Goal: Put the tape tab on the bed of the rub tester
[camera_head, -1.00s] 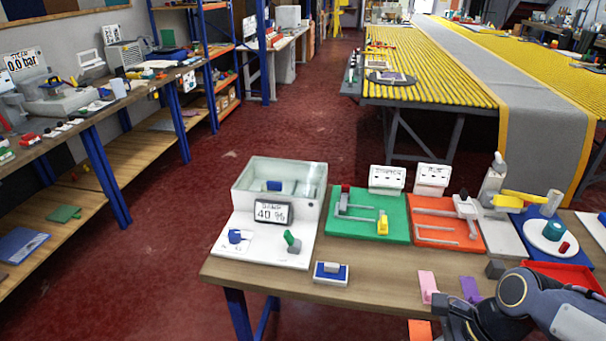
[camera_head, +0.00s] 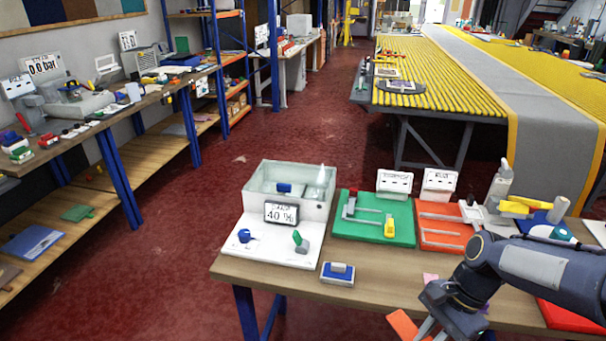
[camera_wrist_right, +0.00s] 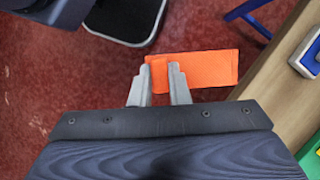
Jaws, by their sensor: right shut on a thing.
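An orange tab (camera_head: 402,325), which I take as the tape tab, is in my right gripper (camera_head: 428,328) at the bottom of the head view. In the right wrist view the orange tab (camera_wrist_right: 210,70) sticks out to the right from between the closed fingers (camera_wrist_right: 160,73), over the floor beside the table's front edge. No label marks the rub tester. A green board (camera_head: 375,232) and an orange-red board (camera_head: 440,240), both with metal rails, stand on the table; I cannot tell which device is the tester. My left gripper is out of view.
A white unit with a clear box and a 40 % display (camera_head: 281,214) stands at the table's left. A blue-and-white block (camera_head: 338,273) lies at the front edge. A pink piece (camera_head: 430,277) is partly behind my arm. Bare wood lies between the block and my arm.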

